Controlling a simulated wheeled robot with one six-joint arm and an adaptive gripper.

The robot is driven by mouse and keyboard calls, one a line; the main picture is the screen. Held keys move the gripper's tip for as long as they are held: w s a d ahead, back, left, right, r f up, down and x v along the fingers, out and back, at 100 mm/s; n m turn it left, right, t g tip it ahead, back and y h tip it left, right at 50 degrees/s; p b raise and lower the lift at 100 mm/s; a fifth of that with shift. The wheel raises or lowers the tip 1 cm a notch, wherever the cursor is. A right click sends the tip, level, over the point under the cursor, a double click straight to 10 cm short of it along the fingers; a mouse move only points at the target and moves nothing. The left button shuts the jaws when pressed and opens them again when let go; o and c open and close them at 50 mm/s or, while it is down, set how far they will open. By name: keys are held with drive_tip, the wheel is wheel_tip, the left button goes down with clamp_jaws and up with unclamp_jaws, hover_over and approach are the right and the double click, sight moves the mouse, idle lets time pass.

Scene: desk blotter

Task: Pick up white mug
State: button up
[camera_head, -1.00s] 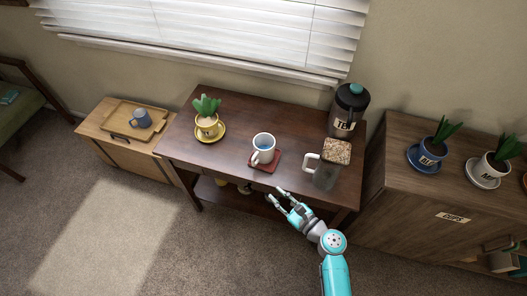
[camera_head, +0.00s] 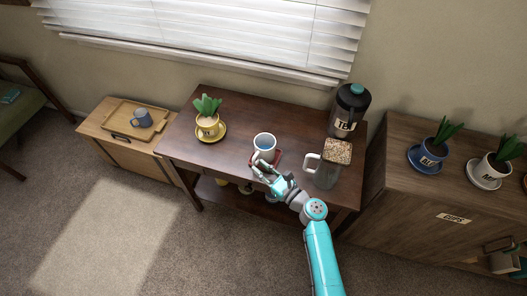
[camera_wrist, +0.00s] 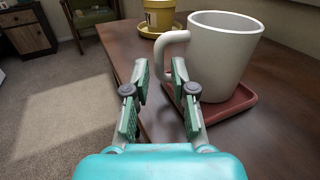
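The white mug (camera_head: 268,140) stands upright on a red square coaster (camera_head: 280,160) on the dark wooden table. In the wrist view the mug (camera_wrist: 222,55) is at the upper right, with its handle toward the left. My gripper (camera_wrist: 160,68) is open and empty, its two green-padded fingers apart. The right finger overlaps the handle in this view, and part of the handle shows in the gap just beyond the fingertips. In the head view my gripper (camera_head: 262,170) is at the mug's near side and hides part of the handle and coaster. I cannot tell whether it touches the handle.
A yellow potted plant on a saucer (camera_head: 207,128) is at the left. The table's front edge lies beneath my arm.

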sight(255, 163)
drive_tip(key=x, duration=0.4)
clamp_jaws()
drive_tip(key=shift+r, duration=0.2)
